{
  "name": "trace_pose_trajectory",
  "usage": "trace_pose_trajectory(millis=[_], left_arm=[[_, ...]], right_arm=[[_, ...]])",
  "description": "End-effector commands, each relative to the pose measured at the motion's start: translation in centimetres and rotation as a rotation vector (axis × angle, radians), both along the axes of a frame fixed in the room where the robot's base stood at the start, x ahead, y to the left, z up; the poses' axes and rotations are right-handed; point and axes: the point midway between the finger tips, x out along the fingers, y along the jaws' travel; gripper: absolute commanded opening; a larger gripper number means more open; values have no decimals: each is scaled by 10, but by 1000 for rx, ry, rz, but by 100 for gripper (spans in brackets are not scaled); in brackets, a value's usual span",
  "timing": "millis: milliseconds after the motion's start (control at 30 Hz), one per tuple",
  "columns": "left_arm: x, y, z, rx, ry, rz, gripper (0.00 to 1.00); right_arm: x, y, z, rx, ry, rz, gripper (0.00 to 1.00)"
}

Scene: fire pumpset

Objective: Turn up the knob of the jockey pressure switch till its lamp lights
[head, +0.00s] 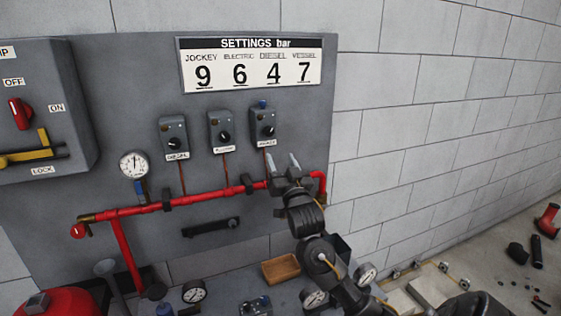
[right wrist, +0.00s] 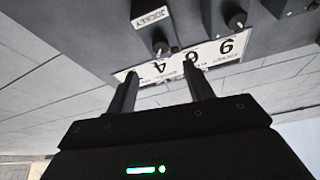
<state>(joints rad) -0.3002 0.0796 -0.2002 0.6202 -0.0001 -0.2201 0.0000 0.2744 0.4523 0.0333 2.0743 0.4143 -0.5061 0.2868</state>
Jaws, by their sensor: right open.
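The jockey pressure switch (head: 262,122) is a grey box at the right of a row of three on the grey panel. Its black knob (head: 268,131) faces out, above the label; the JOCKEY label (right wrist: 151,15) reads upside down in the right wrist view, where the knob (right wrist: 160,47) also shows. I cannot make out a lit lamp or the dial setting. My right gripper (head: 281,160) is open and empty, fingers pointing up, just below the jockey switch and apart from its knob. In the right wrist view its fingers (right wrist: 163,88) are spread. My left gripper is out of view.
The settings board (head: 250,63) gives jockey 9, electric 6, diesel 4, vessel 7. Two similar switches (head: 221,131) (head: 174,137) stand to the left. A red pipe (head: 205,198) runs below, behind my right gripper. A gauge (head: 133,164) hangs at the left.

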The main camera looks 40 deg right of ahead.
Motion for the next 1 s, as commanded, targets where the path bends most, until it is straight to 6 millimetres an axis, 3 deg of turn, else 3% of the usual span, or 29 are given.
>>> trace_pose_trajectory(millis=[233, 367, 400, 500, 567, 733, 833, 1000], left_arm=[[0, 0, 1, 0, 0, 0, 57], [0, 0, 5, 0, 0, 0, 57], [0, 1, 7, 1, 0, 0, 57], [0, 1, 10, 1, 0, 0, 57], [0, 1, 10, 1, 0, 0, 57], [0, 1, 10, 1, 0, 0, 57], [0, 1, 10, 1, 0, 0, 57], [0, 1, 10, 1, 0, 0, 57]], right_arm=[[0, -1, 8, -7, -10, -2, 52], [-3, -6, 61, -117, -52, -3, 52], [-3, -1, 80, -172, -38, 14, 52], [2, 11, 106, -267, 89, 61, 52], [3, 14, 104, -282, 194, 64, 52], [-1, 6, 69, -218, 413, 7, 52], [-4, 0, 54, -151, 462, -20, 52], [-4, -3, 52, -111, 462, -26, 52]])
